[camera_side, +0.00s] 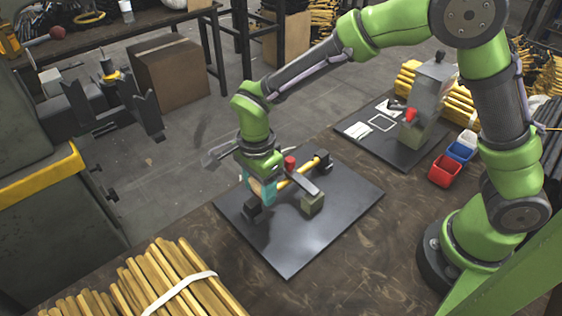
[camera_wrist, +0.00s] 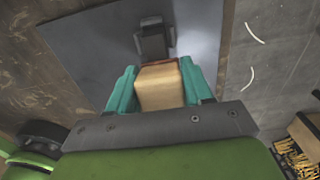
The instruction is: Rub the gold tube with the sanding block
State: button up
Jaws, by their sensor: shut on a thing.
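The gold tube (camera_side: 297,178) lies slanted in black end supports on the dark plate (camera_side: 345,210) in the side view. A toggle clamp with a red knob (camera_side: 290,162) and a grey bar stands across it. My gripper (camera_side: 262,188) is at the tube's near-left end, its teal fingers shut on the sanding block. The block (camera_wrist: 160,88) is a tan piece with a reddish-brown far edge, between both fingers in the wrist view. A black support (camera_wrist: 154,40) lies just beyond it there. Whether the block touches the tube is hidden; I cannot make out the tube in the wrist view.
A grey press (camera_side: 428,95) with a red handle stands on a second plate behind. Red (camera_side: 445,172) and blue (camera_side: 461,152) bins sit to its right. Bundled yellow rods (camera_side: 165,280) lie at the front left. The right part of the dark plate is bare.

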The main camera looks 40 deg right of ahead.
jog(key=shift+s+a+r, duration=0.1)
jog(key=shift+a+r, duration=0.15)
jog(key=shift+a, duration=0.75)
jog(key=shift+c, duration=0.4)
jog(key=shift+d+r, duration=0.25)
jog(key=d, duration=0.2)
jog(key=d+f, duration=0.1)
jog(key=d, duration=0.1)
jog(key=shift+d, duration=0.15)
jog(key=shift+d+r, duration=0.1)
jog(key=shift+d, duration=0.5)
notch_tip(320, 180, up, 8)
jog(key=shift+f, duration=0.2)
